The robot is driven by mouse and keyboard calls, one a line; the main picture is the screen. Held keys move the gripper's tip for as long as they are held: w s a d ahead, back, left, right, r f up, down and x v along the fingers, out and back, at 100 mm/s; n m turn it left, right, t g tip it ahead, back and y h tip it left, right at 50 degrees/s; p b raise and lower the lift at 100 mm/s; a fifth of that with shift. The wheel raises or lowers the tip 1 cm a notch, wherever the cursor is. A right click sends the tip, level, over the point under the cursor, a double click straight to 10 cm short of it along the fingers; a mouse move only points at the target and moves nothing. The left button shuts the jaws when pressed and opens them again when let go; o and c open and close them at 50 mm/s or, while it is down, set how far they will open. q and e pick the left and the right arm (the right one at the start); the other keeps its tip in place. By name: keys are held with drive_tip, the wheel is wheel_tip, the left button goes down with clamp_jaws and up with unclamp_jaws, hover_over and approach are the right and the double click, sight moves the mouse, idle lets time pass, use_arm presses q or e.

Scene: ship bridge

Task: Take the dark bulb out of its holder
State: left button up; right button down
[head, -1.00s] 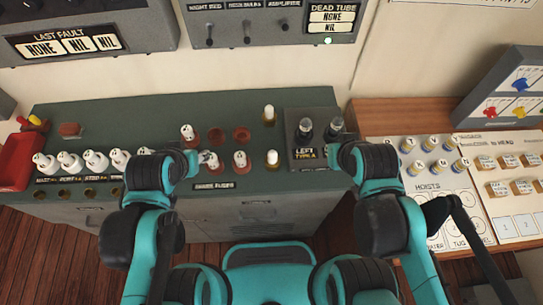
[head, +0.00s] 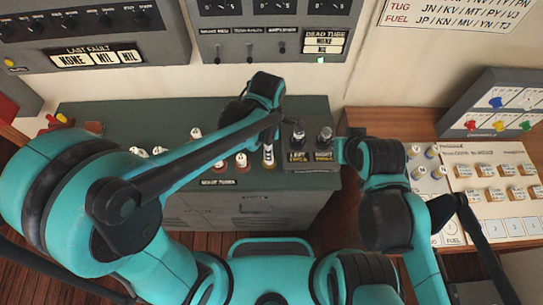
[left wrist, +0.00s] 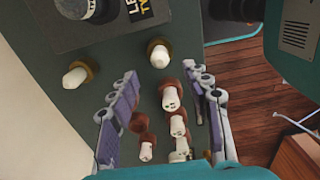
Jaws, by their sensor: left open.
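Two grey bulbs, the left one (head: 298,135) and the right one (head: 325,136), stand upright in the dark holder box (head: 310,180) on the console. The box has yellow labels reading left and right. I cannot tell which bulb is the dark one. In the left wrist view, part of one bulb (left wrist: 95,8) shows at the top edge, beside a label. My left gripper (left wrist: 160,75) is open and empty above the fuse rows, short of the box. In the head view my left arm hides its fingers. My right wrist is just right of the box, its fingers hidden.
White fuses with brass bases (left wrist: 158,53) and red-brown bases (left wrist: 170,97) stand on the green console (head: 205,200). A wooden desk (head: 380,122) with buttons and cards is to the right. Wall panels (head: 275,50) rise behind.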

use_arm(q)
drive_tip(key=shift+d+f, duration=0.15)
drive_tip(key=shift+f, duration=0.25)
wheel_tip(320, 180, down, 7)
drive_tip(key=shift+f+b, duration=0.1)
drive_tip(key=shift+b, duration=1)
drive_tip(key=c, duration=1)
